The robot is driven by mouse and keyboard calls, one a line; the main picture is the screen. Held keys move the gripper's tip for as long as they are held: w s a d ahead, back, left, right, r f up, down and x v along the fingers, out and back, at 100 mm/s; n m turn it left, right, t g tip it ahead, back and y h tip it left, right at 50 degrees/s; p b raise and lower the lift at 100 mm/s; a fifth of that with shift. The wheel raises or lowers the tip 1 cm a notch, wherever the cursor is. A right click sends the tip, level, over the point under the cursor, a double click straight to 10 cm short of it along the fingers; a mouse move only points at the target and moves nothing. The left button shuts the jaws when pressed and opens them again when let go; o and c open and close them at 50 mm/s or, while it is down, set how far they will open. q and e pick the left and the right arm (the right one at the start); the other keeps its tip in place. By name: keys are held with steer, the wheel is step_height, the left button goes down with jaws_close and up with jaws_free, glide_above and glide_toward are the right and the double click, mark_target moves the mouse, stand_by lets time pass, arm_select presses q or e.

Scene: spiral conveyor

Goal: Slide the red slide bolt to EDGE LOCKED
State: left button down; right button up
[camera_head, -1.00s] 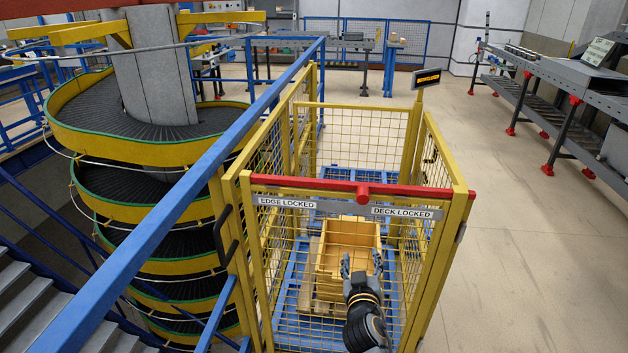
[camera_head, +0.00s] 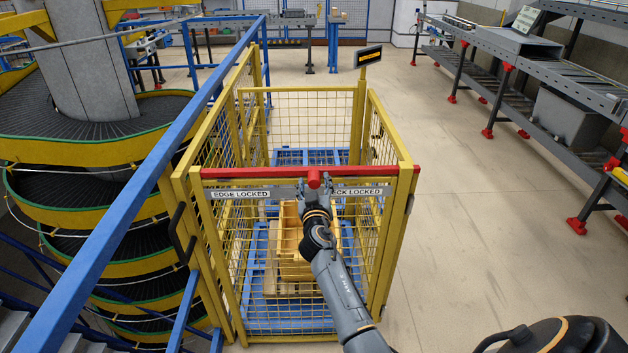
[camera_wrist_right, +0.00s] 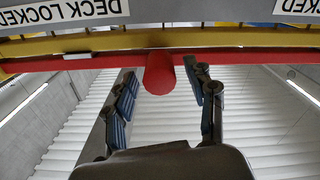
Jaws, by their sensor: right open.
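The red slide bolt (camera_head: 240,172) is a long bar across the top front of the yellow cage, with a round red knob (camera_head: 314,178). The knob stands between the EDGE LOCKED label (camera_head: 240,194) on the left and the partly covered DECK LOCKED label (camera_head: 360,191) on the right. My right gripper (camera_head: 315,189) is open at the knob. In the right wrist view, the knob (camera_wrist_right: 159,74) sits between its two spread fingers, with gaps on both sides; the labels there appear upside down. My left gripper is not in view.
The yellow mesh cage (camera_head: 383,240) holds a yellow crate (camera_head: 290,215) on a blue base. A blue rail (camera_head: 130,190) and the spiral conveyor (camera_head: 100,150) stand left. A grey roller conveyor (camera_head: 560,70) stands right, with clear floor (camera_head: 450,200) between it and the cage.

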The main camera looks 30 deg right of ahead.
mark_target(288, 173)
steer(key=shift+w+d, duration=0.35)
steer(key=shift+w, duration=0.2)
jaws_close()
steer(key=shift+w+a+f+b, duration=0.1)
steer(key=shift+a+f+b, duration=0.05)
steer(key=shift+a+b, duration=0.2)
steer(key=w+a+b, duration=0.1)
steer(key=b, duration=0.1)
steer(key=w+a+b, duration=0.1)
steer(key=a, duration=0.1)
steer(key=w+a+b, duration=0.1)
steer(key=a+b, duration=0.1)
steer(key=shift+w+a+f+b, duration=0.1)
steer(key=shift+w+a+b, duration=0.1)
steer(key=shift+b, duration=0.15)
steer(key=shift+w+a, duration=0.1)
steer(key=shift+a, duration=0.05)
steer(key=shift+r, duration=0.25)
